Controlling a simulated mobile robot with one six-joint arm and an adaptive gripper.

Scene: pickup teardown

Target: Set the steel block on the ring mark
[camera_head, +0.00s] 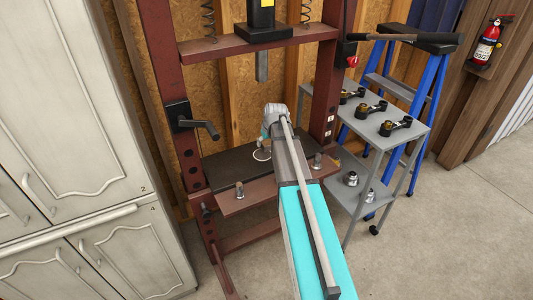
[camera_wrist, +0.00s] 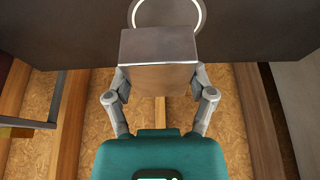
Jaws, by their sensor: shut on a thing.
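The steel block (camera_wrist: 158,62) is a plain grey metal cube with a brighter top face in the wrist view. My gripper (camera_wrist: 160,78) is shut on it, one finger on each side. The ring mark (camera_wrist: 203,12) is a white ring on the dark press bed (camera_wrist: 70,35), partly cut off by the top edge of the wrist view and partly hidden by the block. In the head view the ring mark (camera_head: 262,156) lies just below my gripper (camera_head: 266,138). I cannot make out the block there, nor whether it touches the bed.
The red-brown press frame (camera_head: 158,80) has posts on both sides, and its ram (camera_head: 262,66) hangs above the bed. Upright bolts (camera_head: 239,190) stand on the front beam. A grey cart (camera_head: 385,118) with parts stands right, before a blue ladder (camera_head: 410,80). Cabinets (camera_head: 70,100) stand left.

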